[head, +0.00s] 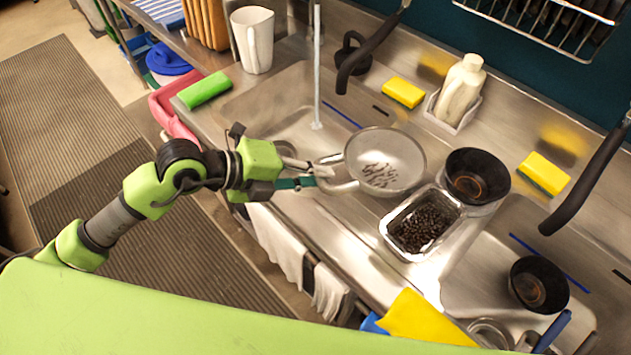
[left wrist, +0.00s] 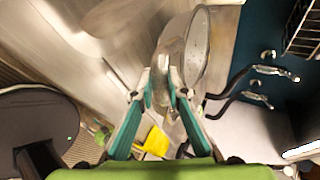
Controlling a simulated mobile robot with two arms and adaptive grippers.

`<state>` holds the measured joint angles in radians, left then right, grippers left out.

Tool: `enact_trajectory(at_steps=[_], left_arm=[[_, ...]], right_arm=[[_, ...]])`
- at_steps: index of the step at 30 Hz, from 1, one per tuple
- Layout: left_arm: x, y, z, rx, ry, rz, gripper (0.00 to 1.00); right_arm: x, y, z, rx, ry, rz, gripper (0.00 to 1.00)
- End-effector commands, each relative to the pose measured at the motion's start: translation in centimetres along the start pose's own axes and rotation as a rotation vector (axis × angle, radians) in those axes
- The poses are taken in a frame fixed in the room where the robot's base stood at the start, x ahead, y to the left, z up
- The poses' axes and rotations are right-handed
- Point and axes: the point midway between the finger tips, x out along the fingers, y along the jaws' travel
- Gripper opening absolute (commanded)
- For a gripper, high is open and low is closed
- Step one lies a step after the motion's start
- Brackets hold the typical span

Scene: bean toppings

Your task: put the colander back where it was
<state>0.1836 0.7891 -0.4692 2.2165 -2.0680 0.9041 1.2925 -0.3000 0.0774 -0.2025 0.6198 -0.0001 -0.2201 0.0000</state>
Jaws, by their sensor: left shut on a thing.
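The colander (head: 385,160) is a round grey metal strainer with dark marks or bits inside its bowl; I cannot tell which. It is above the counter beside the left sink basin, and it also shows tilted in the left wrist view (left wrist: 197,50). My left gripper (head: 328,180) comes in from the left and is shut on the colander's handle side. In the left wrist view its two green fingers (left wrist: 164,92) close around the metal there. What lies directly under the colander is hidden. My right gripper is in neither view.
A metal tray of dark beans (head: 387,240) and a black pot (head: 477,160) stand close right of the colander. Another black pot (head: 538,285) sits in the right basin.

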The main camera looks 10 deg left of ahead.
Motion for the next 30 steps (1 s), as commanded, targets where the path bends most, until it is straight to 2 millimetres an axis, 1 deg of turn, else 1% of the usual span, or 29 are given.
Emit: enact_trajectory(at_steps=[1, 3, 6, 12, 13, 14, 15, 25, 28, 30], left_arm=[[0.3, 0.7, 0.0, -0.004, 0.001, 0.004, 0.0], [0.8, 1.5, 0.0, -0.004, 0.001, 0.003, 0.0], [1.3, 2.2, -0.1, -0.002, 0.0, 0.001, 0.0], [1.4, 2.4, -0.1, 0.0, 0.0, 0.001, 0.0], [1.4, 2.5, -0.1, 0.0, 0.001, 0.003, 0.19], [1.4, 2.5, -0.1, -0.001, 0.001, 0.003, 0.27], [1.4, 2.5, -0.1, -0.001, 0.001, 0.003, 0.31], [1.2, 2.5, 0.0, -0.001, 0.0, 0.002, 0.31], [0.5, 2.6, 0.1, -0.001, -0.002, 0.002, 0.31], [-0.5, 2.7, 0.0, 0.0, -0.002, 0.004, 0.31]], right_arm=[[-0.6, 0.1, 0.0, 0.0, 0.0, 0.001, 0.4], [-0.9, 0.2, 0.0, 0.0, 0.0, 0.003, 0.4], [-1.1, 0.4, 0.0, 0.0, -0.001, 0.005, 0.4], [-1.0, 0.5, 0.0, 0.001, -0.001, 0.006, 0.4], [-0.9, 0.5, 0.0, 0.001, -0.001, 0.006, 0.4], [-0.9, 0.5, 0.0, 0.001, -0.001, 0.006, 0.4], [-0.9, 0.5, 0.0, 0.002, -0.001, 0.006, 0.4], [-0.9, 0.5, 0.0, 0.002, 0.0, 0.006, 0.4], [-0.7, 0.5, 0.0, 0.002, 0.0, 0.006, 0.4], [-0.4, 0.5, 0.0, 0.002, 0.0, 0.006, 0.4]])
